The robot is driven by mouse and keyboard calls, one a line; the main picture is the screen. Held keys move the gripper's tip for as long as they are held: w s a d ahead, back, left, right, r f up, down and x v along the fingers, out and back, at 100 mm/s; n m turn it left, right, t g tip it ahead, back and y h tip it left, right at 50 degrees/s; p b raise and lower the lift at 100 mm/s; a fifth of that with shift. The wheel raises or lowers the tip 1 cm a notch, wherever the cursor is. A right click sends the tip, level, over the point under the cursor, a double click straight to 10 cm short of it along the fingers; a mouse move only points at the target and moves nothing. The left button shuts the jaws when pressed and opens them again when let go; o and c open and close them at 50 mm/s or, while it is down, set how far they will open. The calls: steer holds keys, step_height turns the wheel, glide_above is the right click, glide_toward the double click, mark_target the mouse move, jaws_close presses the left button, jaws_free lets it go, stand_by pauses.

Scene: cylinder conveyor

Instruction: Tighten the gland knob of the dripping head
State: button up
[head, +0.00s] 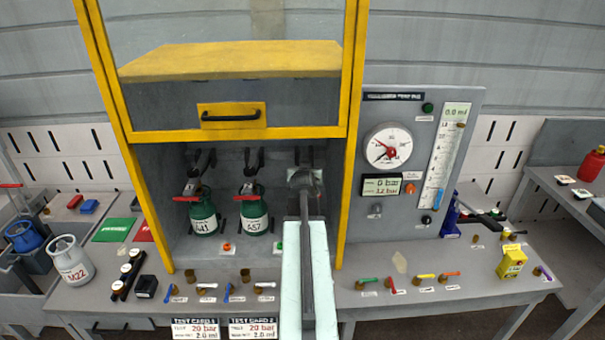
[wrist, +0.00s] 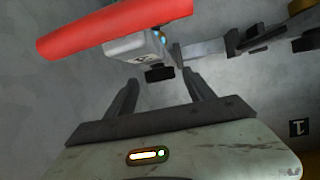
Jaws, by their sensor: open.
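In the head view, two heads with clamps hang in the yellow-framed bay: the left head (head: 192,186) and the middle head (head: 249,186). A green cylinder marked 441 (head: 203,218) and another marked 457 (head: 254,217) stand under them. My arm reaches into the right side of the bay and covers most of the third station. In the wrist view, my gripper (wrist: 161,82) is open and empty. A black knob (wrist: 160,74) under a pale block (wrist: 133,47) lies just beyond and between the fingertips. A red bar (wrist: 115,28) crosses above it. No drip is visible.
A raised yellow-framed guard (head: 231,116) is above the bay. A gauge panel (head: 405,150) stands to the right. Several small coloured valves line the bench front (head: 385,310). A grey-white cylinder marked M22 (head: 70,262) stands at left.

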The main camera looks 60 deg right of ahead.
steer(key=shift+w+d+f, duration=0.15)
steer(key=shift+d, duration=0.2)
steer(key=shift+a, duration=0.1)
jaws_close()
